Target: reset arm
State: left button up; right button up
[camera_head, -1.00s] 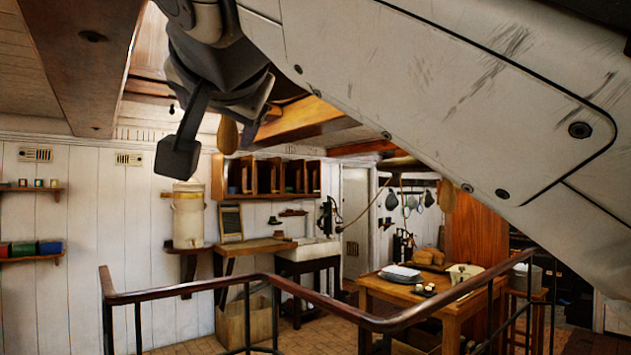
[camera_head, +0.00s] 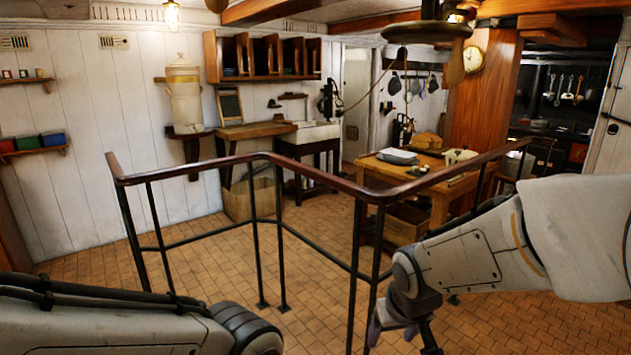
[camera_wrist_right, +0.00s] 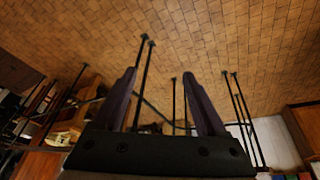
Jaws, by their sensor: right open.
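My right arm enters the head view from the right, lowered, with my right gripper (camera_head: 402,340) at the bottom edge, partly cut off. In the right wrist view, the two dark fingers of my right gripper (camera_wrist_right: 159,74) stand apart with nothing between them. My left arm (camera_head: 100,322) lies along the bottom left of the head view; its gripper is not seen.
A wooden-topped railing with dark posts (camera_head: 265,157) stands close in front of me, near the right gripper. Beyond it lie open tiled floor (camera_head: 215,270), a wooden table (camera_head: 440,190), a crate (camera_head: 250,200) and a sink (camera_head: 312,133).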

jog(key=s+d+f+m+g, duration=0.1)
jog(key=s+d+f+g, duration=0.1)
jog(key=s+d+f, duration=0.4)
jog(key=s+a+r+n+g, duration=0.1)
jog(key=s+a+r+n, duration=0.2)
jog(key=s+a, duration=0.4)
jog(key=s+a+r+n+g+y, duration=0.1)
jog(key=s+a+r+n, duration=0.2)
jog(key=s+a, duration=0.4)
jog(key=shift+s+a+n, duration=0.3)
jog(key=shift+a+n, duration=0.1)
jog(key=shift+a, duration=0.05)
dwell(1.1)
